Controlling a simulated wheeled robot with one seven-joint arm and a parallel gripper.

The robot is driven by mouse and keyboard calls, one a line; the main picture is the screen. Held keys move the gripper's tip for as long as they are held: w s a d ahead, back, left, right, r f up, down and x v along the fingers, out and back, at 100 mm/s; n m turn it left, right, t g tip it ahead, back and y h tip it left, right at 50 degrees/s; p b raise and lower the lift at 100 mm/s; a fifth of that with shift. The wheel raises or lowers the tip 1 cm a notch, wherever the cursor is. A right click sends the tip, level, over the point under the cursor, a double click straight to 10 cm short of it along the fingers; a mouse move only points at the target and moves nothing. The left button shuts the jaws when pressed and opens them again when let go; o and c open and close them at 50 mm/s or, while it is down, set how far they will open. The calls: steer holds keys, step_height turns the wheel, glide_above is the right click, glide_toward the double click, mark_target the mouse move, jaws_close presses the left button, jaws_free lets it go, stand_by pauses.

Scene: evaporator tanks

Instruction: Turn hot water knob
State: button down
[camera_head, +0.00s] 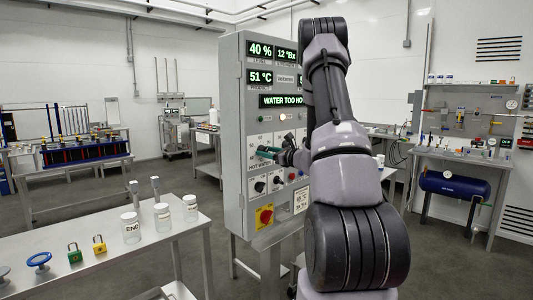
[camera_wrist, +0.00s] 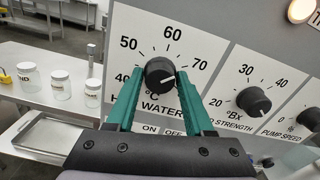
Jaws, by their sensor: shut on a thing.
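The hot water knob (camera_wrist: 159,72) is black and round, on a white plate with a scale in °C around it; 40, 50, 60 and 70 are readable. Part of the label below is covered by my gripper. My gripper (camera_wrist: 160,83) has green fingers on the left and right sides of the knob and is shut on it. In the head view my gripper (camera_head: 268,153) is at the front of the grey control panel (camera_head: 232,150), and the knob is mostly hidden there. The panel displays (camera_head: 260,77) read 40 %, 12 °Bx, 51 °C and "WATER TOO HO", cut off by my arm.
The feed strength knob (camera_wrist: 253,100) and the pump speed knob (camera_wrist: 309,117) are close on the right. A red and yellow switch (camera_head: 265,217) sits low on the panel. A table (camera_head: 110,262) with jars (camera_head: 130,228) and small valves stands left of the panel.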

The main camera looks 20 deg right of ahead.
steer(key=shift+n, duration=1.6)
steer(key=shift+f, duration=0.1)
steer(key=shift+c, duration=1.4)
jaws_free()
steer(key=v, duration=1.1)
